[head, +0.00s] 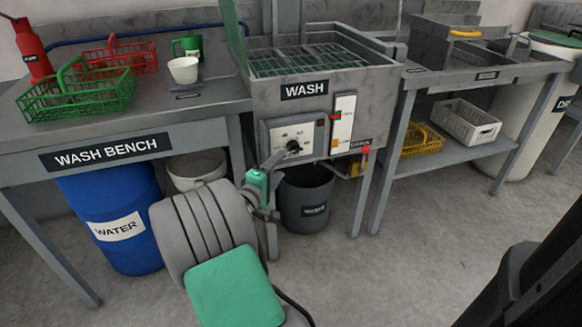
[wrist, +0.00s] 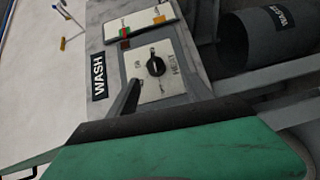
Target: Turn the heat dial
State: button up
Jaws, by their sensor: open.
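The heat dial (head: 293,147) is a small black knob on a pale panel (head: 275,133) on the front of the wash unit (head: 375,95). In the wrist view the dial (wrist: 156,66) shows clear of my gripper, with marks printed around it. My gripper (head: 273,161) is in front of the panel, at the dial's lower left in the head view. It is open and empty. A dark finger (wrist: 124,103) shows beside the panel in the wrist view; the other finger is not clearly seen. I see no contact with the dial.
A white gauge strip (head: 343,122) with red and orange marks is right of the dial. A red-knobbed drain valve (head: 366,150) is lower right. A dark bin (head: 306,198) stands below. The wash bench (head: 190,140) is at left, with a blue water barrel (head: 105,205) under it.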

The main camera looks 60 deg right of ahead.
aim_at(293, 151)
jog(key=shift+h, duration=0.3)
jog(key=d, duration=0.2)
jog(key=d+b, duration=0.1)
jog(key=d, duration=0.5)
jog(key=shift+s+d+r+b, duration=0.1)
jog(key=shift+s+r+b, duration=0.15)
jog(key=shift+b, duration=0.05)
jog(key=shift+c, duration=0.2)
grip_shut()
